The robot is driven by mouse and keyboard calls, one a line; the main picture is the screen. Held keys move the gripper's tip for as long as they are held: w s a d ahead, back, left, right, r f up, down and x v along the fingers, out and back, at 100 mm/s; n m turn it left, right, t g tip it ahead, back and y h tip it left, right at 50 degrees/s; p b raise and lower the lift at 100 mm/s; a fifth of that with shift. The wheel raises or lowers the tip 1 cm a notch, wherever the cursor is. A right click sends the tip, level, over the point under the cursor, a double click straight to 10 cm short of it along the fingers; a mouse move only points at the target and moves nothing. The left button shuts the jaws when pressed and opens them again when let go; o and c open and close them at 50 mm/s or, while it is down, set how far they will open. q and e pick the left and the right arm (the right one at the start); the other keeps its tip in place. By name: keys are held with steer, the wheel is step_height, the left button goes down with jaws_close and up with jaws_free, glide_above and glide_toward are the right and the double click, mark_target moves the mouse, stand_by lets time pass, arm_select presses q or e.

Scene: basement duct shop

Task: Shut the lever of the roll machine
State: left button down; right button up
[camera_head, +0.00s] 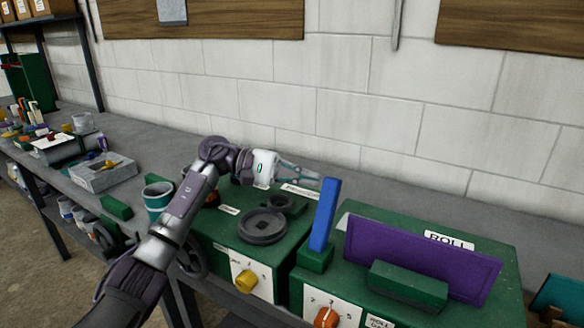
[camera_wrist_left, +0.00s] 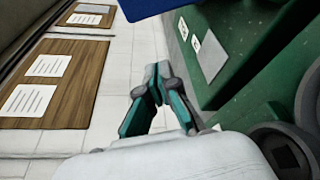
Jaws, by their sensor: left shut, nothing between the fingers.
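The roll machine (camera_head: 482,262) is a green box with a white ROLL label, at the right of the bench in the head view. Its blue lever (camera_head: 325,215) stands nearly upright on a green block at the machine's left side. My left gripper (camera_head: 317,178) is shut and empty, just left of the lever's top in the head view; I cannot tell whether they touch there. In the left wrist view, the shut fingertips (camera_wrist_left: 155,78) are apart from a blue part, likely the lever (camera_wrist_left: 190,8), at the top edge. My right gripper is out of view.
A purple plate (camera_head: 420,258) and a green bar (camera_head: 408,285) are on the roll machine. Another green machine (camera_head: 215,238) with dark round dies (camera_head: 262,226) sits under my left arm. A teal cup (camera_head: 157,198) stands left of it. A block wall (camera_head: 350,110) rises behind the bench.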

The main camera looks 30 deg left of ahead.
mark_target(323, 182)
arm_select(q)
steer(key=d+p, duration=0.1)
steer(key=s+d+p, duration=0.1)
steer(key=d+r+p, duration=0.1)
steer(key=d, duration=0.1)
steer(key=shift+s, duration=0.7)
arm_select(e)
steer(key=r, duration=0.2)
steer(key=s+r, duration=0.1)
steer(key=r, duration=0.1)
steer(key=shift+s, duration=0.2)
